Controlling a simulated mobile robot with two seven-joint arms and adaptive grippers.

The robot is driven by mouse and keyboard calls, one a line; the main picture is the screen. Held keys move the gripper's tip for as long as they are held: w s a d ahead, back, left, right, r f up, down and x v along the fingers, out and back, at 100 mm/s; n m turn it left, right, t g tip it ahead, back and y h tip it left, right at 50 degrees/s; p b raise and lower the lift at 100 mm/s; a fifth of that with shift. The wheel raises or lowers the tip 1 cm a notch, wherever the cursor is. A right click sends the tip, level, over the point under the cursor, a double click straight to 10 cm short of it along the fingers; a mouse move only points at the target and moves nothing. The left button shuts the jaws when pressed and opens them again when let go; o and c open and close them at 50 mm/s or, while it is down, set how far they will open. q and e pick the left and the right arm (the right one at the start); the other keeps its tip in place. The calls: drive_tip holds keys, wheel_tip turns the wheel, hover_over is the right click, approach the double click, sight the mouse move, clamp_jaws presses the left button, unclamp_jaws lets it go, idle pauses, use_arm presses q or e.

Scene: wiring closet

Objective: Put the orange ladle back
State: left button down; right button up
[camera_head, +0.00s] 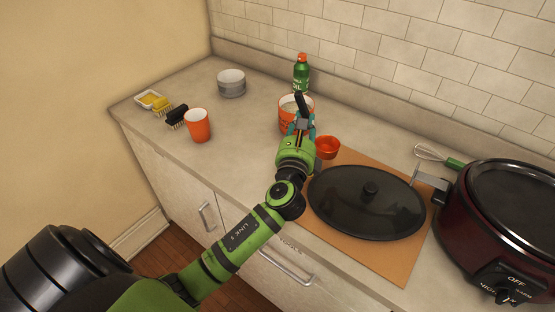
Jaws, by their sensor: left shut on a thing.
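My left gripper (301,127) is over the back middle of the counter, its teal fingers shut on the orange ladle. The ladle's round orange bowl (327,148) shows just right of the gripper, near the back-left edge of the brown mat. A dark handle end sticks up above the fingers; the part between is hidden by the gripper. An orange container (287,104) with a pale inside stands right behind the gripper and is partly covered by it. I cannot tell whether the ladle touches it. My right gripper is not in view.
A black oval lid (368,203) lies on the brown mat (398,266). A dark red slow cooker (478,235) and a whisk (438,157) are at right. A green bottle (301,73) stands behind. An orange cup (198,126), grey bowls (231,83) and brushes (176,116) are at left.

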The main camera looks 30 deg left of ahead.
use_arm(q)
drive_tip(key=s+a+f+b, duration=0.2)
drive_tip(key=s+a+f, duration=0.1)
drive_tip(key=a+f, duration=0.7)
drive_tip(key=shift+a+f, duration=0.3)
drive_tip(key=shift+a, duration=0.1)
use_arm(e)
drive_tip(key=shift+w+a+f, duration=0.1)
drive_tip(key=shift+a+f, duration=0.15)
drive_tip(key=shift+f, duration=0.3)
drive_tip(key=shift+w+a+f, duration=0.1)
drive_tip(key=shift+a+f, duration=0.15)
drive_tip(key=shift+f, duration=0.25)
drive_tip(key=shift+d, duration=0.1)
use_arm(q)
drive_tip(key=shift+f+b, duration=0.1)
drive_tip(key=shift+b, duration=0.2)
drive_tip(key=c, duration=1.5)
unclamp_jaws()
drive_tip(key=shift+f, duration=0.1)
drive_tip(key=o, duration=0.4)
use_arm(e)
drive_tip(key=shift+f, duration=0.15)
